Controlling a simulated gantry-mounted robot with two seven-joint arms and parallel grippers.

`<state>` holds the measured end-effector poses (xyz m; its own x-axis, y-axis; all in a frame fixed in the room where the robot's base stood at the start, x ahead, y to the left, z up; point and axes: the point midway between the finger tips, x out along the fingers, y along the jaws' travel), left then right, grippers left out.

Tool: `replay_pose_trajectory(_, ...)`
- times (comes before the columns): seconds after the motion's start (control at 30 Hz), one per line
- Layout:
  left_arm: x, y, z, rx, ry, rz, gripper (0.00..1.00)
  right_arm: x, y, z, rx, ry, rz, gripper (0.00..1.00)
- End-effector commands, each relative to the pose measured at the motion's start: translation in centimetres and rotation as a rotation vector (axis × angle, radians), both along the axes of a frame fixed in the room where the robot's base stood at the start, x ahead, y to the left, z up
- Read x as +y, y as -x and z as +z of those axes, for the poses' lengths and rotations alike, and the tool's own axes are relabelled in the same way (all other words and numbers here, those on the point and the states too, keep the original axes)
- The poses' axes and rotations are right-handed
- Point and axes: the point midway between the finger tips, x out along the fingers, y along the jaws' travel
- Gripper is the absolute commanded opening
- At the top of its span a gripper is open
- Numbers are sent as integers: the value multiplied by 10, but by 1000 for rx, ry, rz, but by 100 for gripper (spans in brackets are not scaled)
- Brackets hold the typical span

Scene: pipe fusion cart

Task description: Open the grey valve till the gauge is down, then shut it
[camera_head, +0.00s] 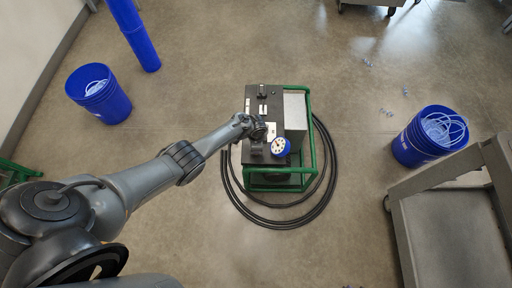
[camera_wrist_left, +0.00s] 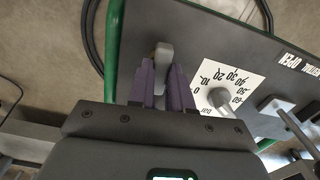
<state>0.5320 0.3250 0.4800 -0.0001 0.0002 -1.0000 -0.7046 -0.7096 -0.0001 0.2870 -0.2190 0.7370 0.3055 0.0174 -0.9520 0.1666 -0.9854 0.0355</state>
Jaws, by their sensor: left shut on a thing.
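The grey valve (camera_wrist_left: 163,55) shows in the left wrist view as a small upright grey handle on the dark panel. My left gripper (camera_wrist_left: 162,80) is shut on it, one purple finger on each side; the fingers hide its lower part. In the head view my left gripper (camera_head: 259,130) reaches the left side of the cart's dark top (camera_head: 251,105). The blue-rimmed gauge (camera_head: 281,147) with a white face is just right of and below it. Its reading is too small to tell. My right gripper is in neither view.
A grey knob (camera_wrist_left: 221,99) on a white numbered plate and a lever (camera_wrist_left: 298,130) stand right of my fingers. The cart has a green frame (camera_head: 312,150); black hose (camera_head: 283,224) loops around it. Blue buckets stand left (camera_head: 98,94) and right (camera_head: 430,136).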

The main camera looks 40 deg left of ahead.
Motion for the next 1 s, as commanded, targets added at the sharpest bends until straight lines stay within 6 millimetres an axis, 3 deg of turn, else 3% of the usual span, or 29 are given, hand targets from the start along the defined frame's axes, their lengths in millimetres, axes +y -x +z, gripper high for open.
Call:
replay_pose_trajectory(0.63,0,1,-1,1,1,-55,0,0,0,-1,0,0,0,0)
replay_pose_trajectory(0.67,0,1,-1,0,0,-55,21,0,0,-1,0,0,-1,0)
replay_pose_trajectory(0.8,0,1,-1,0,0,-55,42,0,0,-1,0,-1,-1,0)
replay_pose_trajectory(1.0,0,0,0,0,0,-55,45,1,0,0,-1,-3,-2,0)
